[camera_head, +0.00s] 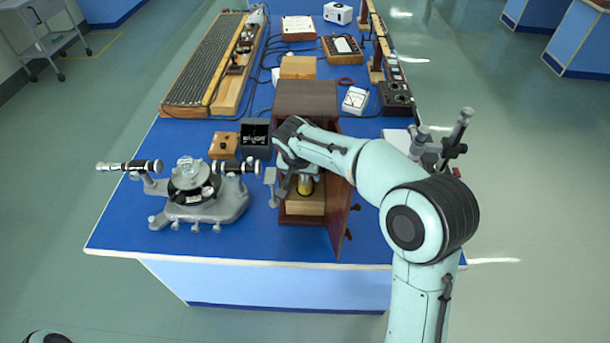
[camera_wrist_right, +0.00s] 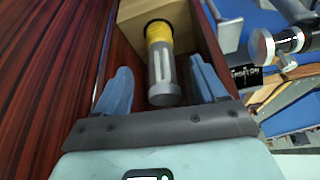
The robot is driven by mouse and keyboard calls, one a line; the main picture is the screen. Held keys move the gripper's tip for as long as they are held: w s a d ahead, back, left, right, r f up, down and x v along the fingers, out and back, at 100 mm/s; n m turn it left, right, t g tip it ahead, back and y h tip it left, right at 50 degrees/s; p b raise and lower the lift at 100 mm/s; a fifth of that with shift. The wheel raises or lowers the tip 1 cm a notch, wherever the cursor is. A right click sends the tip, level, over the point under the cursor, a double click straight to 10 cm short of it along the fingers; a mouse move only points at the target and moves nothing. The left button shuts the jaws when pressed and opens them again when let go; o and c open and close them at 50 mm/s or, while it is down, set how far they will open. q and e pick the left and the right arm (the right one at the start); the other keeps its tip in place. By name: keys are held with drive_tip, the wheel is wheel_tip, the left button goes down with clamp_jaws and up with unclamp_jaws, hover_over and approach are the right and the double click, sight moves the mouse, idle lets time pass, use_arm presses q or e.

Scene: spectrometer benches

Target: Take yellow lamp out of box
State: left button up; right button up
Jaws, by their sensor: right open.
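The yellow lamp (camera_head: 305,185) stands in the open front of a dark brown wooden box (camera_head: 306,98), on a light wooden block (camera_head: 305,207). In the right wrist view the lamp (camera_wrist_right: 164,78) has a grey slotted metal cylinder and a yellow band, which meets a dark round socket in the block (camera_wrist_right: 135,22). My right gripper (camera_head: 288,186) is at the box's front, partly hidden by its own wrist. In the wrist view its two fingers (camera_wrist_right: 160,72) are open, one on each side of the lamp, with gaps visible. My left gripper is out of view.
The box's door (camera_head: 338,215) stands open on the right, close to my arm. A spectrometer (camera_head: 195,195) with telescope tubes stands left of the box. A small wooden box (camera_head: 223,146) and a black box (camera_head: 255,138) are behind it.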

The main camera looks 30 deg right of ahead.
drive_tip(key=w+f, duration=0.1)
drive_tip(key=d+f, duration=0.1)
drive_tip(key=f, duration=0.1)
drive_tip(key=w+d+f+p, duration=0.1)
drive_tip(key=shift+w+d+f, duration=0.2)
drive_tip(key=shift+w+f, duration=0.15)
drive_tip(key=shift+f, duration=0.05)
drive_tip(key=shift+c, duration=0.3)
drive_tip(key=c, duration=1.1)
drive_tip(key=shift+r, duration=0.1)
